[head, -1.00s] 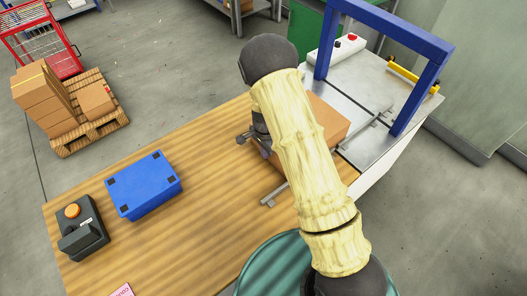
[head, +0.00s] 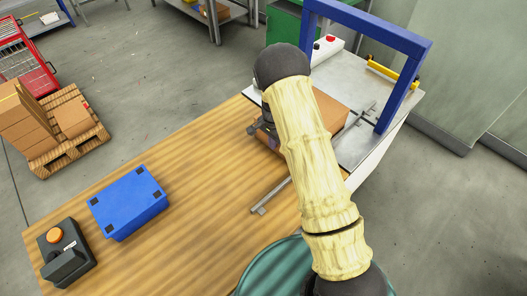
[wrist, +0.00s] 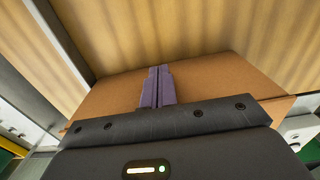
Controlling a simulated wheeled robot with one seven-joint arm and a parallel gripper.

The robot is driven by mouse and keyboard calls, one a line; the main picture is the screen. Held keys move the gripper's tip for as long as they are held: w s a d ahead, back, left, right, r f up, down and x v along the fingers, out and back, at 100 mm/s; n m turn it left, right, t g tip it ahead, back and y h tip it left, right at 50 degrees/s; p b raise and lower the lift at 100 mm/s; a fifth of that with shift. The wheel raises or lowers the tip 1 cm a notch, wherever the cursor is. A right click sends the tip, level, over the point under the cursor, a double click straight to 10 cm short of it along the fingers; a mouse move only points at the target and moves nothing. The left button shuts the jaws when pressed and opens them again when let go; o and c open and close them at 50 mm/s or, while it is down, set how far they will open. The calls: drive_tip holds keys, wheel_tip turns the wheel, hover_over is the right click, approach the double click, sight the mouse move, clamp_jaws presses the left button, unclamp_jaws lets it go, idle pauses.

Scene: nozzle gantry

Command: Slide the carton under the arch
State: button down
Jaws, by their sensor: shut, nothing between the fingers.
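The brown carton (head: 329,112) lies at the far end of the wooden table, just in front of the blue arch (head: 373,27); my arm hides part of it. My gripper (head: 262,133) is low at the carton's near left side. In the wrist view, the shut fingers (wrist: 157,76) hold nothing and point at the carton (wrist: 215,82), overlapping its face; I cannot tell whether they touch it. The arch stands on a grey metal plate (head: 352,150) beyond the wood.
Metal guide rails (head: 272,194) run along the table toward the arch. A blue box (head: 128,202) and a black button box with an orange button (head: 65,252) sit at the near left. A yellow-and-black bar (head: 392,74) lies beyond the arch.

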drive_tip(key=shift+w+d, duration=0.65)
drive_tip(key=shift+d, duration=0.25)
drive_tip(key=shift+a, duration=0.1)
drive_tip(key=shift+s+a, duration=0.35)
drive_tip(key=shift+a, duration=0.2)
drive_tip(key=shift+s+a+r, duration=0.1)
drive_tip(key=shift+s+a, duration=0.75)
drive_tip(key=shift+a, duration=0.2)
drive_tip(key=shift+s+a+r, duration=0.15)
drive_tip(key=shift+r, duration=0.8)
wheel_tip(320, 180, up, 8)
drive_tip(key=b, duration=0.1)
drive_tip(key=shift+d, duration=0.3)
